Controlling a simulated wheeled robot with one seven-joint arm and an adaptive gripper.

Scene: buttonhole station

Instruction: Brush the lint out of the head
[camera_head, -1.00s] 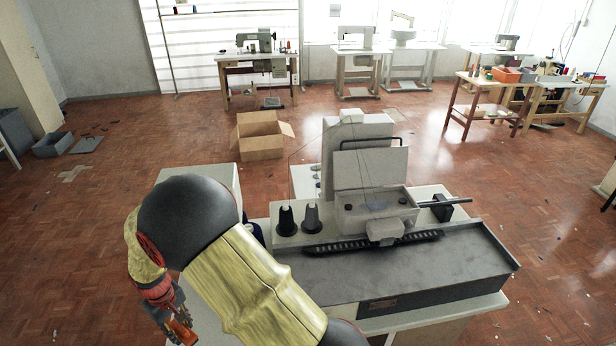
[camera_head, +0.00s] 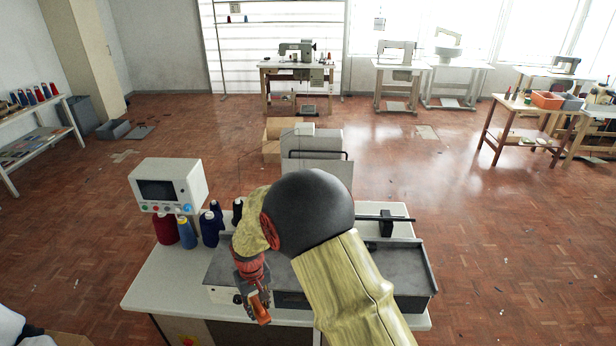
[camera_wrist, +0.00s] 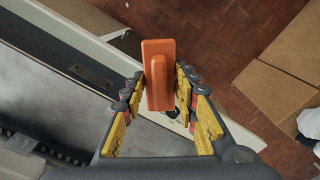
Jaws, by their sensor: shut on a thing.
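My gripper (camera_head: 254,285) is shut on an orange-handled brush (camera_head: 261,308), held low over the front edge of the buttonhole machine's table. In the wrist view the flat orange handle (camera_wrist: 158,75) sits between the yellow-and-grey fingers; its bristles cannot be made out. The buttonhole machine (camera_head: 318,172) stands behind my arm, with its grey bed (camera_head: 412,275) showing to the right. My arm covers the machine's head in the head view, and no lint can be seen. The wrist view shows part of the grey bed (camera_wrist: 50,85) on the left.
A control box (camera_head: 168,186) with a screen stands at the table's left, by red and blue thread cones (camera_head: 187,232). A cardboard box (camera_head: 272,140) is on the floor behind the machine. In the wrist view, cardboard (camera_wrist: 284,70) lies at the right.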

